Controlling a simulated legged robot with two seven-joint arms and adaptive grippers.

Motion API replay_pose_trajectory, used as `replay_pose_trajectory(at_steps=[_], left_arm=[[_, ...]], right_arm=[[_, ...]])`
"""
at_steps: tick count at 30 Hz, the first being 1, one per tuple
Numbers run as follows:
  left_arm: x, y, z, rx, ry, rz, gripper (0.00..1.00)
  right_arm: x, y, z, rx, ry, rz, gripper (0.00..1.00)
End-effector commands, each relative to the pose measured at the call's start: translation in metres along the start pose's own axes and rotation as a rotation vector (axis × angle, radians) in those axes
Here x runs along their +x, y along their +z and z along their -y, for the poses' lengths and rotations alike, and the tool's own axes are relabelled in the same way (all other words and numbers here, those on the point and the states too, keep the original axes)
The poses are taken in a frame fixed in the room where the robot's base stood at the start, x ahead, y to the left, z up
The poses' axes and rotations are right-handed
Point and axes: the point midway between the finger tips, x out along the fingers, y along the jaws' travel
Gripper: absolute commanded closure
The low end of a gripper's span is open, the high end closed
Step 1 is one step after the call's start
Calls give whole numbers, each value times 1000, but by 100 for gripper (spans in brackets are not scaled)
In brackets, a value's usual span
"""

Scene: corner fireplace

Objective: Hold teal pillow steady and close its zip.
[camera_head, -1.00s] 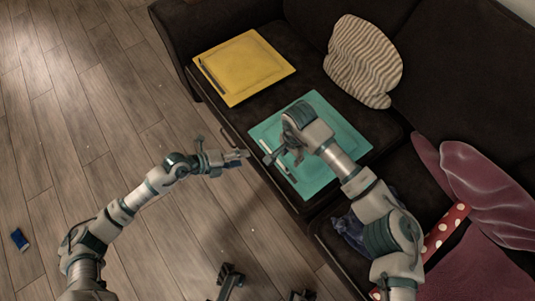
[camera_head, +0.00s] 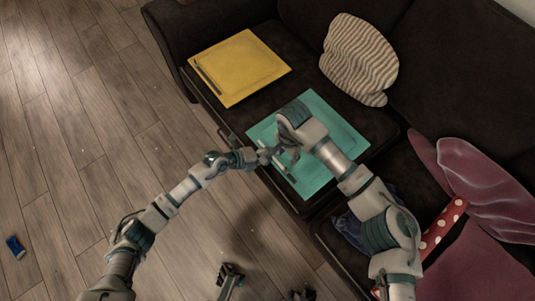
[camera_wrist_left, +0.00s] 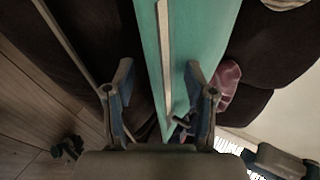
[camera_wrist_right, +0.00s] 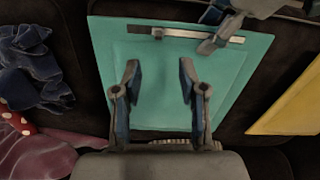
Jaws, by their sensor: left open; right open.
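The teal pillow (camera_head: 318,178) lies flat on the dark sofa seat. In the right wrist view the pillow (camera_wrist_right: 235,70) shows its pale zip strip (camera_wrist_right: 190,35) along the edge, with a small puller (camera_wrist_right: 157,34) toward the strip's left end. My right gripper (camera_wrist_right: 157,85) is open and empty above the pillow's middle; its arm hides part of the pillow in the head view. My left gripper (camera_wrist_left: 160,90) is open at the pillow's zip edge. In the left wrist view the zip strip (camera_wrist_left: 164,45) runs between its fingers. I cannot tell whether it touches the pillow.
A yellow pillow (camera_head: 240,70) lies to the left on the sofa. A striped cushion (camera_head: 358,60) leans at the back. Blue cloth (camera_head: 350,230) and a maroon blanket (camera_head: 485,190) lie to the right. A small blue object (camera_head: 15,246) is on the open wooden floor.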

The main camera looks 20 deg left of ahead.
Motion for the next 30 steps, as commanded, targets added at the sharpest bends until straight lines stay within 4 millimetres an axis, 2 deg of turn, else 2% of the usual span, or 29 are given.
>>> replay_pose_trajectory(at_steps=[2, 9, 12, 15, 20, 23, 30], left_arm=[[0, 0, 0, 0, 0, 0, 45], [0, -1, 1, 2, 2, 1, 100], [1, -1, 0, 1, 2, 0, 100], [0, -1, -1, 1, 3, -1, 100], [0, -1, -2, 1, 4, -2, 100], [0, -1, -2, 1, 5, -1, 100], [0, 0, -3, 1, 7, -1, 100]], right_arm=[[0, 0, 0, 0, 0, 0, 58], [0, -1, -1, 0, -3, 2, 58], [0, -1, -1, 0, -2, 2, 58], [1, 0, -1, 10, -3, 1, 80], [4, 0, -4, 151, -34, 5, 80], [7, -1, -10, 342, -78, 17, 80], [8, 0, -28, 936, -207, 96, 80]])
